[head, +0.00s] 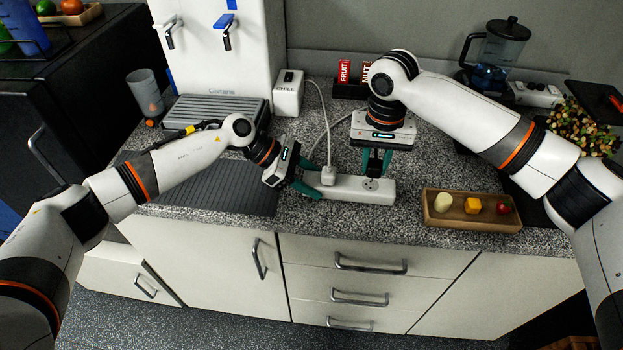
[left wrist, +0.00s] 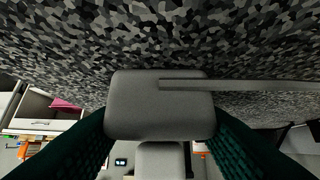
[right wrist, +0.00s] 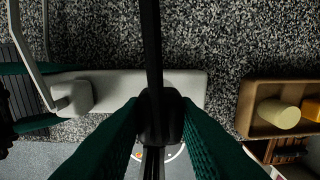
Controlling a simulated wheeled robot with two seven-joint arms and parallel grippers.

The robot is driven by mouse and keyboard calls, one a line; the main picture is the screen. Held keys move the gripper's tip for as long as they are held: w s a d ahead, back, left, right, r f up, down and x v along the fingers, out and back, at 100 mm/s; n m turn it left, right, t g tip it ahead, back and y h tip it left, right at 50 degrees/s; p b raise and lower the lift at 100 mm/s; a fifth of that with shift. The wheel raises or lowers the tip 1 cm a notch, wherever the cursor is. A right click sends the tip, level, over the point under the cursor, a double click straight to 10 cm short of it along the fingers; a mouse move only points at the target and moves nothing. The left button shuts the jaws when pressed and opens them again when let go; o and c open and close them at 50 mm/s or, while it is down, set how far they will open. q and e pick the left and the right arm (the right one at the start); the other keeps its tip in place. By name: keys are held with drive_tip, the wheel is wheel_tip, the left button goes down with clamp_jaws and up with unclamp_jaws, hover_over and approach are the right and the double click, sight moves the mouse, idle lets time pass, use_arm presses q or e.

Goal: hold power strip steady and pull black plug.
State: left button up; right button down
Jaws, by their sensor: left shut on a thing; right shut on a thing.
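The white power strip (head: 355,189) lies along the counter's front part. My left gripper (head: 314,190) is shut on its left end; the strip end (left wrist: 160,105) sits between the fingers in the left wrist view. A white plug (head: 328,175) with a white cord stands in the strip near that end. My right gripper (head: 376,166) is above the strip's right part, shut on the black plug (right wrist: 160,118), whose black cord runs upward in the right wrist view.
A wooden tray (head: 470,222) with several small pieces stands right of the strip. A dark ribbed mat (head: 215,190) lies left, below my left arm. A white charger box (head: 288,92) and red packets (head: 345,72) stand behind. The counter edge is close in front.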

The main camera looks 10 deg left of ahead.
drive_tip(key=shift+r, duration=1.15)
drive_tip(key=shift+w, duration=0.1)
drive_tip(key=w+d+r, duration=0.1)
drive_tip(key=w+d, duration=0.1)
drive_tip(key=w, duration=0.6)
drive_tip(key=f, duration=0.9)
drive_tip(key=shift+a+f, duration=0.2)
drive_tip(key=shift+f, duration=0.15)
drive_tip(key=shift+f, duration=0.35)
drive_tip(key=shift+f, duration=0.1)
